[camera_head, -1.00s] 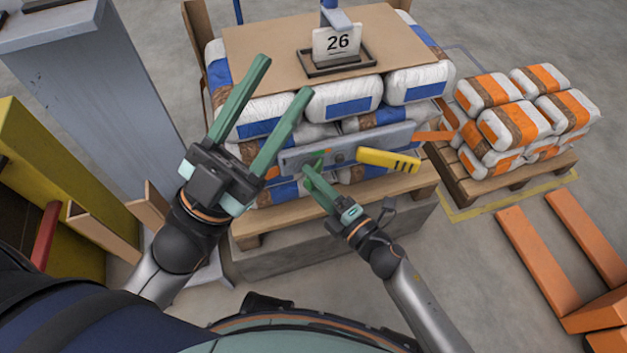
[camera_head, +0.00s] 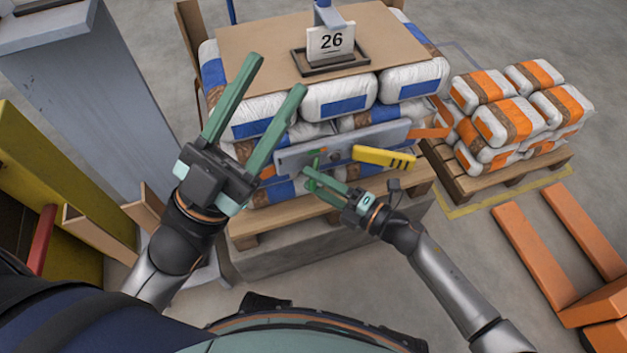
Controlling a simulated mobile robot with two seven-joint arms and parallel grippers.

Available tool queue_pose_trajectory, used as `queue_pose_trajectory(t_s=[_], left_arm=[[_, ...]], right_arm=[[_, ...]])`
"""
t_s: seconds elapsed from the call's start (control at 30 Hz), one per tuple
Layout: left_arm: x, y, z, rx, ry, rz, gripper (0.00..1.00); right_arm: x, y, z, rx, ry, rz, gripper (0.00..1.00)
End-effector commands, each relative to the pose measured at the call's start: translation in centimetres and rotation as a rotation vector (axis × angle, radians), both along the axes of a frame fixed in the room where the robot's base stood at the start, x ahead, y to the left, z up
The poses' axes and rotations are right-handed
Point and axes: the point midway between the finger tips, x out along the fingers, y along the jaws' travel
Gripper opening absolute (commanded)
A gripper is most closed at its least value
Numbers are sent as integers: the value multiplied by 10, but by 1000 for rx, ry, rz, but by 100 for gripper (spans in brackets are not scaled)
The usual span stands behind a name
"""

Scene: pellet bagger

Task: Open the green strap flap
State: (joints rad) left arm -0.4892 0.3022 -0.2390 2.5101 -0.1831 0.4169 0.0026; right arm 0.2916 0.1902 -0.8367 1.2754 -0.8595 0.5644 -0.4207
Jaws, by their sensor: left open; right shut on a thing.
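A grey bar (camera_head: 355,143) runs across the front of the stacked bags. The green strap flap (camera_head: 316,158) is a small bright green piece low on the bar's left half, partly hidden by my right gripper. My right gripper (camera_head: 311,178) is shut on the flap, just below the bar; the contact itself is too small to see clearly. My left gripper (camera_head: 272,80) is open and empty, with its two long green fingers pointing up in front of the stack's left side.
White-and-blue bags (camera_head: 340,100) are stacked on a pallet under a "26" sign (camera_head: 331,41). Orange-banded bags (camera_head: 505,119) stand right. Orange forks (camera_head: 535,255) lie on the floor.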

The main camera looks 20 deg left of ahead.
Motion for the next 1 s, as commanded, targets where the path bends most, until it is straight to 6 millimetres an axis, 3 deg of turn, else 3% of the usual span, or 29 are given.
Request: queue_pose_trajectory(t_s=[0.23,0.27,0.5,0.8,1.0], left_arm=[[0,0,0,-1,1,0,50],[0,0,0,-1,2,1,50],[0,0,0,0,3,0,50],[0,0,1,0,3,0,50],[0,-1,10,8,-3,3,50]], right_arm=[[1,0,1,0,-1,-2,0],[1,0,1,0,-1,-2,58],[0,0,0,0,0,-2,85],[-1,-3,0,-1,1,-2,85],[-10,-31,1,-3,3,-4,85]])
